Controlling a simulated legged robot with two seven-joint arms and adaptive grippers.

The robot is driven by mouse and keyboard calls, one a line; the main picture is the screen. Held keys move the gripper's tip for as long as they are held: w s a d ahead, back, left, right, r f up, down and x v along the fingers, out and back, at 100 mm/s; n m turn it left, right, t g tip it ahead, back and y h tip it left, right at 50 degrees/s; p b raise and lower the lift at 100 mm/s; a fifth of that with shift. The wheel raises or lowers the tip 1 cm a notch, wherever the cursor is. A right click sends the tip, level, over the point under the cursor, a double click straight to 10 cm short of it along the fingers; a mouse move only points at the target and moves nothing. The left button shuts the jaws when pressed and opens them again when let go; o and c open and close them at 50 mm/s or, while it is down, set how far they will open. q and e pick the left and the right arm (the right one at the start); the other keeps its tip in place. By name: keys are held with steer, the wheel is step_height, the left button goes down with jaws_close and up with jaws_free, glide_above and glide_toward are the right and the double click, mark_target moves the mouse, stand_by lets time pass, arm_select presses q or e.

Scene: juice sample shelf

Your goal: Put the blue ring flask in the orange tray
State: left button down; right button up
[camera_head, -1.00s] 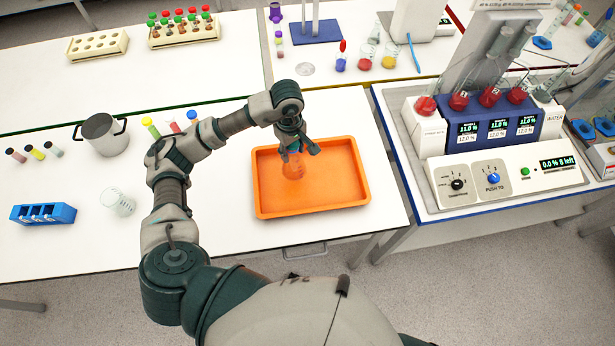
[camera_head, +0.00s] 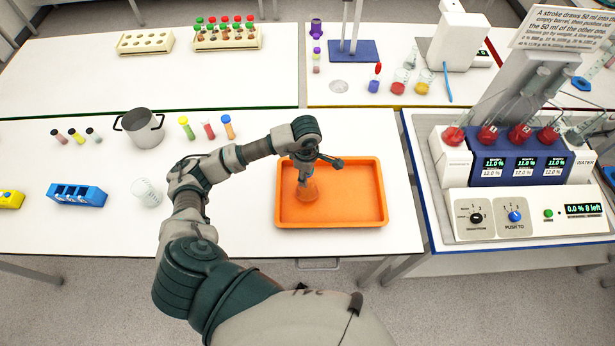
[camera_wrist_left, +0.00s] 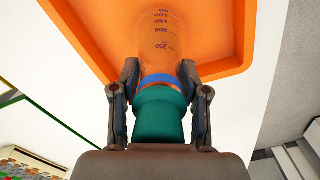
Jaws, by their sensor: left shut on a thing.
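The blue ring flask (camera_head: 308,189) is clear, with volume marks and a blue band (camera_wrist_left: 161,81) around it in the left wrist view. My left gripper (camera_head: 306,168) is shut on it, with one finger on each side near the band. The flask appears upright, within the outline of the left part of the orange tray (camera_head: 362,218). I cannot tell whether its base touches the tray floor. The tray's orange rim (camera_wrist_left: 85,38) also shows in the left wrist view. My right gripper is not in view.
A dispensing machine (camera_head: 530,210) stands on the right bench. The tray's right half is empty.

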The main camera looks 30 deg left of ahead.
arm_select(q)
step_height(320, 180, down, 2)
steer(key=shift+d+f, duration=0.1)
steer(key=shift+d, duration=0.1)
steer(key=c, duration=0.6)
jaws_free()
steer(key=shift+f, duration=0.1)
step_height(320, 180, up, 12)
steer(key=shift+r+b, duration=0.1)
steer(key=shift+b, duration=0.8)
steer(key=shift+s, duration=0.1)
